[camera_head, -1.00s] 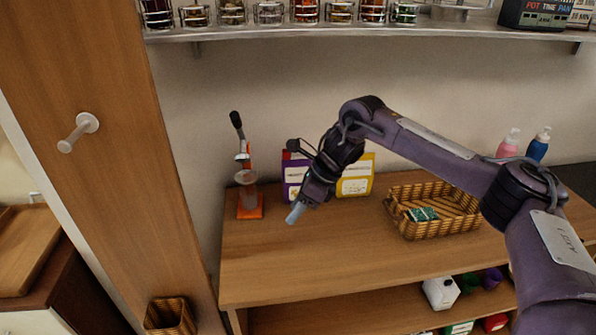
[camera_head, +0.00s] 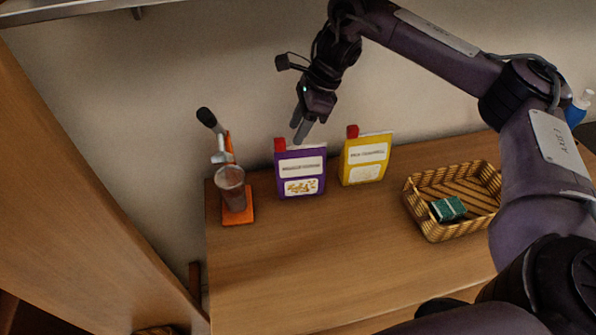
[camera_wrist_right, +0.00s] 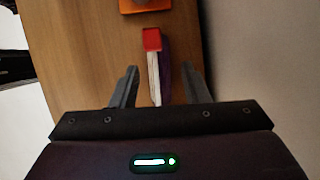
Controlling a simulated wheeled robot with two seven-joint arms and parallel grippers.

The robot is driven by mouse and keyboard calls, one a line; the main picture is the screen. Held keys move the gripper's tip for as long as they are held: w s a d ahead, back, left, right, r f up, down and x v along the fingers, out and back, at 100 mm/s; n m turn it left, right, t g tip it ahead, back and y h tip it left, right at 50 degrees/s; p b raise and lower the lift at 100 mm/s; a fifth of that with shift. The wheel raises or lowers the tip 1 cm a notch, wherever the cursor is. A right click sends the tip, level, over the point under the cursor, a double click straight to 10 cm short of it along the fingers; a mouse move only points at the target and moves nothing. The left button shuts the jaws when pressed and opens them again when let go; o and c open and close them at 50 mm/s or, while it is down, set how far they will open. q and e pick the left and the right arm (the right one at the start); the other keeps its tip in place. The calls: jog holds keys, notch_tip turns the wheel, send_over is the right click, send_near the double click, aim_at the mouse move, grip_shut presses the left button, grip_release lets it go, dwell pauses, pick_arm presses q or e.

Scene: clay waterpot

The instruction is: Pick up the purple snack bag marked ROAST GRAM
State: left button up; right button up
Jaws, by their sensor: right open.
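The purple snack bag (camera_head: 301,172) stands upright on the wooden counter near the wall, with a white label, a snack picture and a red piece at its top left corner. Its lettering is too small to read surely. My right gripper (camera_head: 302,130) is open and empty, pointing down just above the bag's top edge. In the right wrist view the bag (camera_wrist_right: 165,75) shows from above as a narrow strip with a red end, between the two spread fingers (camera_wrist_right: 158,88) and beyond their tips. My left gripper is not in view.
A yellow bag (camera_head: 366,160) stands just right of the purple one. An orange-based device (camera_head: 238,218) with a clear cup stands to the left. A wicker basket (camera_head: 432,232) with a green sponge (camera_head: 448,208) is at right. The front counter is clear.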

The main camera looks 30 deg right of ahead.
aim_at(292, 147)
jog(key=shift+s+a+f, duration=0.15)
jog(key=shift+a+f, duration=0.05)
jog(key=shift+f, duration=0.2)
jog(key=shift+s+a+f, duration=0.1)
jog(key=shift+a+f, duration=0.1)
jog(key=shift+f, duration=0.2)
jog(key=p+x, duration=0.1)
jog(key=x, duration=0.1)
jog(key=p+x, duration=0.1)
jog(key=x, duration=0.1)
jog(key=shift+d+f, duration=0.2)
jog(key=shift+f, duration=0.15)
grip_shut()
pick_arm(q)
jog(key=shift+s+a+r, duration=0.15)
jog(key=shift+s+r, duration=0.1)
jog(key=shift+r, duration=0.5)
